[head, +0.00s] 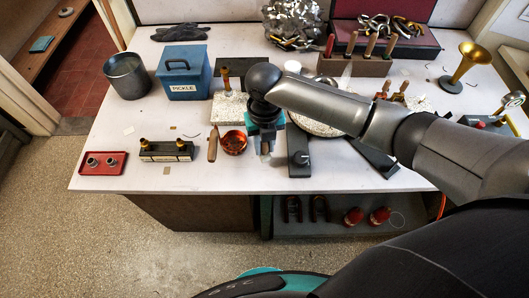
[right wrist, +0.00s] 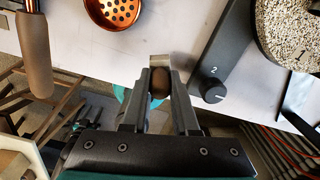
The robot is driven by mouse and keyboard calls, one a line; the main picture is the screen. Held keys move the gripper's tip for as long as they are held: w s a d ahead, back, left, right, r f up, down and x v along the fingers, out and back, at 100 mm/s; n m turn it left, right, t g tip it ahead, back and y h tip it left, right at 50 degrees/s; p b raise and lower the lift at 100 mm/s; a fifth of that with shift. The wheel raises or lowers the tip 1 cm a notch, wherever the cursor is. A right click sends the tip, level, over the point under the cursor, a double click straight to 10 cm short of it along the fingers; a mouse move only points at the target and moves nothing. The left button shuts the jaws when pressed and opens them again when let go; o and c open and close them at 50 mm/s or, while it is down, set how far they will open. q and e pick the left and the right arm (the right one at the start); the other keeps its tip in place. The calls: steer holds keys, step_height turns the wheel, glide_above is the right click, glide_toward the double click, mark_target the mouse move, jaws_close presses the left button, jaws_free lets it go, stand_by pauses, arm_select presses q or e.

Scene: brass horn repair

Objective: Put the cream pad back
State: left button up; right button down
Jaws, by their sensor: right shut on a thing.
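My right gripper (head: 266,152) points down at the front of the white bench, just right of the copper bowl (head: 233,143). In the right wrist view it is shut on a small brown rounded thing (right wrist: 159,82), with a pale, flat piece (right wrist: 160,61) showing just beyond the fingertips. I cannot tell whether these are one object, or whether either is the cream pad. A small cream square (head: 129,130) lies flat on the bench at the left. A tan square (head: 167,170) lies near the front edge. My left gripper is not in view.
A red tray (head: 99,163) and a black block with brass pieces (head: 166,151) stand at the left front. A wooden-handled tool (head: 213,144) lies beside the bowl. A dark plate with a knob (head: 299,152) is close right of my gripper. A blue box (head: 184,72) stands behind.

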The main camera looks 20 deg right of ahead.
mark_target(264, 153)
steer(key=shift+f+b, duration=0.3)
steer(key=shift+f, duration=1.6)
steer(key=shift+f, duration=0.2)
steer(key=c, duration=0.7)
jaws_free()
steer(key=shift+r, duration=0.1)
step_height(264, 153, up, 12)
steer(key=shift+r+p, duration=0.15)
steer(key=shift+p, duration=0.8)
